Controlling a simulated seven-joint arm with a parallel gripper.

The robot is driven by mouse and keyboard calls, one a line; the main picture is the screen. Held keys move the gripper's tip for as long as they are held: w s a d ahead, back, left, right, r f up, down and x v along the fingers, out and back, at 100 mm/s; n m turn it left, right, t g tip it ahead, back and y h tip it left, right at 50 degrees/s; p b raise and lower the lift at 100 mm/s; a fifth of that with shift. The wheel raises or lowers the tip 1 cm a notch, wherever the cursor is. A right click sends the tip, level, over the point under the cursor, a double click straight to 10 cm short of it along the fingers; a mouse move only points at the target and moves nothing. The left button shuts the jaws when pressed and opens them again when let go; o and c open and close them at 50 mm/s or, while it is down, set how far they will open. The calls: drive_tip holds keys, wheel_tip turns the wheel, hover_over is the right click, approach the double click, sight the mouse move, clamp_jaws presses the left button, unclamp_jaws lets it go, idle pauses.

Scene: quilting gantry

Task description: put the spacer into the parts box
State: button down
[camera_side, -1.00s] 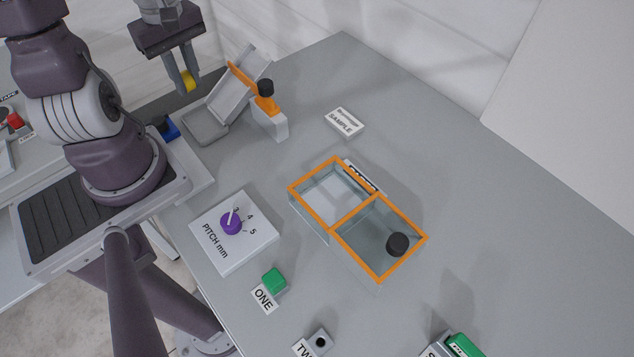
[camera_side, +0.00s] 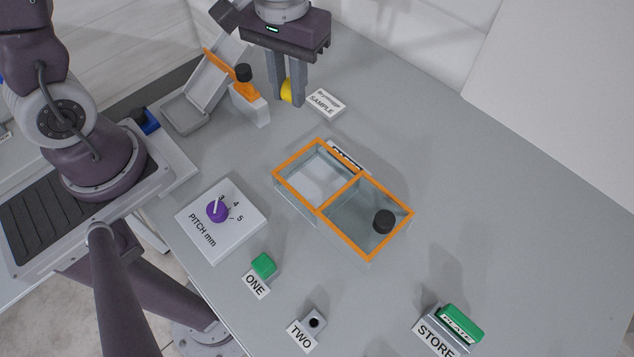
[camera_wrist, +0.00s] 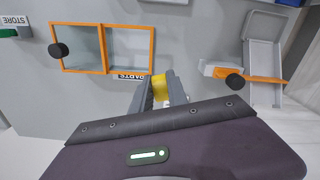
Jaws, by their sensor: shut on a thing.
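The yellow spacer (camera_side: 287,90) is held between the two fingers of my gripper (camera_side: 288,98), which is shut on it. In the wrist view the spacer (camera_wrist: 159,88) also sits between the fingertips (camera_wrist: 159,82). The parts box (camera_side: 318,212) is a clear, orange-rimmed box with two compartments, and my gripper is up and behind it in the side view, apart from it.
A grey chute with a tray (camera_side: 186,112) and an orange-and-white stand with a black knob (camera_side: 250,104) are left of my gripper. A SAMPLE label block (camera_side: 325,104) lies near it. The PITCH dial box (camera_side: 222,222) is left of the parts box. Table right of the box is clear.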

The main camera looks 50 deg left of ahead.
drive_tip(key=s+d+m, duration=0.2)
drive_tip(key=d+m, duration=0.2)
drive_tip(key=d, duration=0.4)
approach(314, 189)
wheel_tip(314, 189, down, 6)
drive_tip(key=shift+f, duration=0.15)
drive_tip(key=shift+f, duration=0.1)
drive_tip(key=c, duration=1.3)
unclamp_jaws()
